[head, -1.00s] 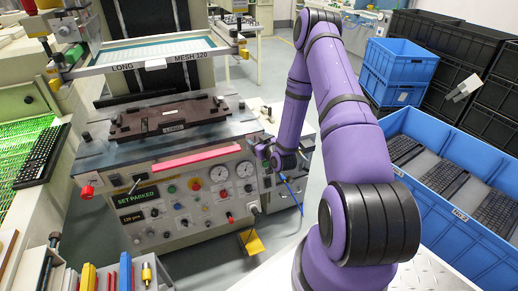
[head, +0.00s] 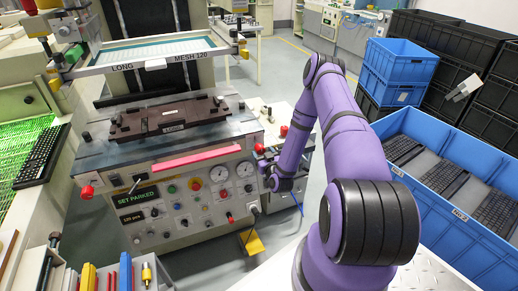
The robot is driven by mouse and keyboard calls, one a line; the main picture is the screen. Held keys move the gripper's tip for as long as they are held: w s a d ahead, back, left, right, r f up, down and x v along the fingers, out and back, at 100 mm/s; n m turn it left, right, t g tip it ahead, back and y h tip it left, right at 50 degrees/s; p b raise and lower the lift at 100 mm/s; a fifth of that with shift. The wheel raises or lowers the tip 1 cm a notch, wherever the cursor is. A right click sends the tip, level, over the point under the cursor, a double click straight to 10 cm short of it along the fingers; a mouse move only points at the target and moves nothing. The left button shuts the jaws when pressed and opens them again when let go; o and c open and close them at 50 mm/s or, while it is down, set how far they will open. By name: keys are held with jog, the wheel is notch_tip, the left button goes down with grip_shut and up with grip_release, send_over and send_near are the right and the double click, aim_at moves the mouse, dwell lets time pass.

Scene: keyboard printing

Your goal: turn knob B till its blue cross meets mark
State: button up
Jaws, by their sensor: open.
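My gripper (head: 265,167) is small in the head view, at the right end of the printing machine's grey control panel (head: 150,232). It is open, and its fingers are dark and hard to make out against the panel. I cannot tell whether it touches anything. Several small knobs and buttons sit on the panel, but their letters are too small to read, so I cannot tell which is knob B. No blue cross or mark can be made out. My wrist may hide part of the panel's right end.
A yellow pedal (head: 252,243) is on the floor below. Blue crates (head: 440,215) stand to the right.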

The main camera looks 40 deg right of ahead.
aim_at(259, 148)
jog(key=shift+x, duration=2.3)
jog(key=c, duration=0.9)
